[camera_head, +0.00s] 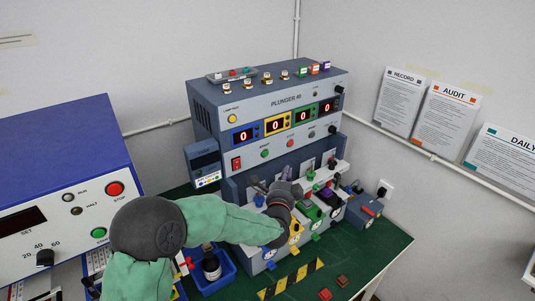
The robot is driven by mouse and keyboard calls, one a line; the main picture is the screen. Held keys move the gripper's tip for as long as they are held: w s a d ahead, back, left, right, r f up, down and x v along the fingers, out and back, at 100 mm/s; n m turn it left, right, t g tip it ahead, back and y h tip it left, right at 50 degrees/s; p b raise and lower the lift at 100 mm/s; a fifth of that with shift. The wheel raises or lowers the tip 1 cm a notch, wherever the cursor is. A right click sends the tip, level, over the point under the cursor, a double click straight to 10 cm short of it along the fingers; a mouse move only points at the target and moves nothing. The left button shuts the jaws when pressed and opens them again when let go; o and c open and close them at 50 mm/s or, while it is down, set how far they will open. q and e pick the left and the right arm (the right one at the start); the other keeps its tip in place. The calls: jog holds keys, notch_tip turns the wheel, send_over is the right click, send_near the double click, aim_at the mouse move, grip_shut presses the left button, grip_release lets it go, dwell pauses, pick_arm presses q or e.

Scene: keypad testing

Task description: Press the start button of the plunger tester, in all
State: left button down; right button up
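The plunger tester (318,98) is a blue-grey box with a light front panel marked PLUNGER, in the middle of the head view. Its displays each read 0. A green button (265,153) and a red button (290,143) sit low on the panel; their small labels are too blurred to read. My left gripper (281,194) is dark, at the end of a green arm from the lower left. It is in front of the tester's lower fixtures, below the green button and apart from it. Its fingers are hard to make out. My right gripper is not in view.
A blue-topped device (60,145) with its own red and green buttons stands at left. A blue bin (222,271) with a dark bottle is below my arm. Clamps and coloured fixtures (313,212) line the tester's base.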

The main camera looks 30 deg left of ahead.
aim_at(265, 154)
pick_arm(q)
jog(key=shift+a, duration=0.1)
jog(key=w+a+b, duration=0.2)
jog(key=w+a, duration=0.1)
jog(key=a, duration=0.5)
jog(key=shift+w, duration=0.2)
jog(key=shift+a, duration=0.15)
dwell(1.4)
jog(key=shift+w+a+b, duration=0.15)
jog(key=shift+a+b, duration=0.1)
jog(key=shift+b, duration=0.1)
